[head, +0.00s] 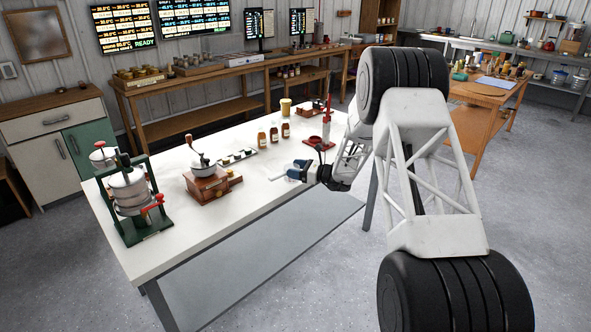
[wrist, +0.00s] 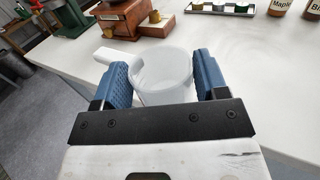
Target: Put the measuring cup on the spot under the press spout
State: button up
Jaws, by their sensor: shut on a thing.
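The measuring cup (wrist: 163,78) is clear and whitish with a white handle (wrist: 115,57) pointing left. My gripper (wrist: 160,88) has its two blue fingers on either side of the cup and is shut on it. In the head view my gripper (head: 297,171) is at the table's front edge, and the cup is mostly hidden by the fingers. A press (head: 130,196) with a green frame, a metal cylinder and a red handle stands at the table's left end, well left of my gripper. Its spout and the spot under it are too small to make out.
A wooden grinder (head: 206,183) stands between the press and my gripper. Behind are a small tray (head: 238,157), several brown bottles (head: 273,134) and a red-based stand (head: 320,144). The white table (head: 180,245) is clear along its front.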

dwell(0.4)
jog(key=s+a+f+n+g, duration=0.2)
jog(key=s+a+g, duration=0.2)
jog(key=s, duration=0.8)
jog(key=s+a+f+n+g, duration=0.2)
jog(key=s+a, duration=0.6)
jog(key=s, duration=0.5)
jog(key=shift+a+n+g+y, duration=0.3)
jog(key=shift+n+g, duration=0.4)
jog(key=shift+g, duration=0.5)
jog(key=s+a, duration=0.1)
jog(key=a, duration=0.8)
jog(key=s+a, duration=0.2)
jog(key=a, duration=0.7)
jog(key=s+a, duration=0.1)
jog(key=a, duration=0.8)
jog(key=shift+s+a, duration=0.1)
jog(key=shift+s, duration=0.15)
jog(key=shift+a, duration=0.1)
jog(key=a, duration=0.4)
jog(key=shift+s+a, duration=0.2)
jog(key=shift+s, duration=0.2)
jog(key=shift+d+f, duration=0.15)
jog(key=shift+f, duration=0.2)
